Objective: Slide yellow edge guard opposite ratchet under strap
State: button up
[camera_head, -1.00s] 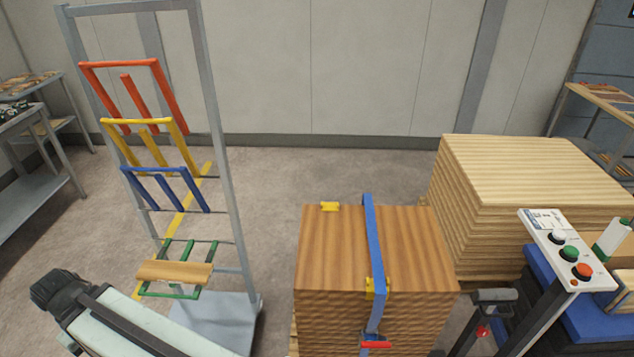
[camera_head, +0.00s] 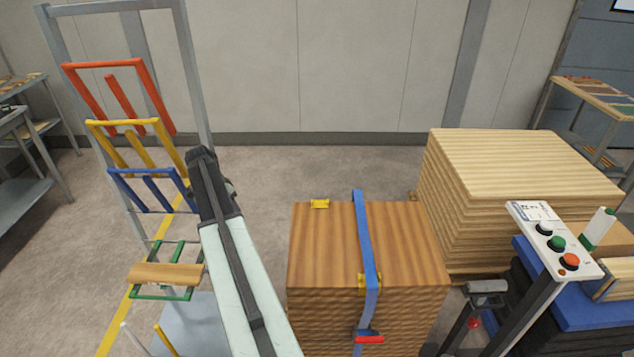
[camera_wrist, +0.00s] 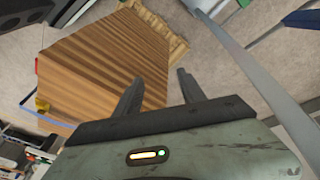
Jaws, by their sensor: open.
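The yellow edge guard (camera_head: 320,204) lies on the far top edge of a strapped wood stack (camera_head: 315,250), left of the blue strap (camera_head: 364,235) and apart from it.
A rack with coloured hooks (camera_head: 120,95) stands left, holding a wooden roll (camera_head: 165,275). A larger board stack (camera_head: 510,165) stands behind right. A control panel on a post (camera_head: 550,240) is at the right front. Floor behind the strapped stack is open.

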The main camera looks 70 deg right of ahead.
jog(key=s+d+m, duration=0.5)
jog(key=s+d, duration=0.4)
jog(key=d, duration=0.4)
jog(key=m+g, duration=0.2)
jog(key=m, duration=0.4)
send_near(327, 200)
jog(key=shift+s+d, duration=0.1)
jog(key=shift+d, duration=0.05)
jog(key=b+x, duration=0.7)
jog(key=x, duration=0.1)
jog(key=shift+r, duration=0.1)
jog(key=shift+c, duration=0.4)
